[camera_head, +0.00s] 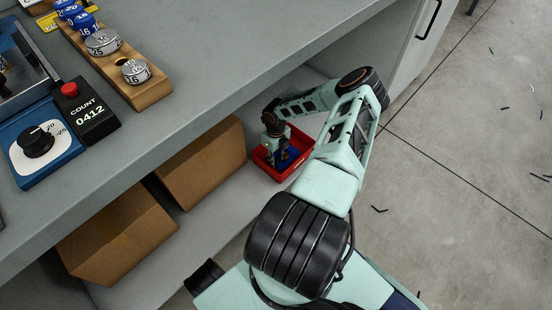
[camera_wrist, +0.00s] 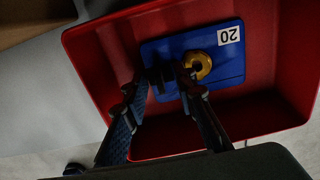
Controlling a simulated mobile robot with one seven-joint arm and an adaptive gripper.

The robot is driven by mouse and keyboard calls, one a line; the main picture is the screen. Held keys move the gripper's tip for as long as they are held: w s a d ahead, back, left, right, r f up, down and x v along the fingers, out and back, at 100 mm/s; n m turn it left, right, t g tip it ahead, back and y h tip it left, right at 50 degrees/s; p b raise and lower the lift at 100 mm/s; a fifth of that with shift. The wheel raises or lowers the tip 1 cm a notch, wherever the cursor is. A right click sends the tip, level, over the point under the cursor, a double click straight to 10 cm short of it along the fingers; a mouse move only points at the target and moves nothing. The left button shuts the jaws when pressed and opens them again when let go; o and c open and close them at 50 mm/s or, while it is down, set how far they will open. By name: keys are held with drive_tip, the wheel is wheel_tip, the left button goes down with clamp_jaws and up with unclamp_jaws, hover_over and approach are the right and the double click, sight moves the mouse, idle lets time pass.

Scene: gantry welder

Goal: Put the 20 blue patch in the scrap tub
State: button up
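The blue patch (camera_wrist: 221,65) is a flat blue plate with a white label reading 20 and a yellow ring-shaped knob (camera_wrist: 199,64). It lies inside the red scrap tub (camera_wrist: 92,60), apparently on its floor. The tub (camera_head: 267,168) stands on the lower shelf under the bench in the head view. My gripper (camera_wrist: 165,80) reaches down into the tub over the patch. Its two fingers are apart, with the knob beside the right fingertip and not between them. In the head view, my gripper hides part of the patch (camera_head: 290,156).
Two brown cardboard boxes (camera_head: 203,164) (camera_head: 119,236) stand on the shelf left of the tub. The grey bench top (camera_head: 215,55) overhangs the shelf. On it are a wooden rack with weights (camera_head: 147,90), a counter (camera_head: 90,113) and a dial box (camera_head: 58,157). The floor at right is open.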

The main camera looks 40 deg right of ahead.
wheel_tip(320, 180, up, 12)
idle(0.6)
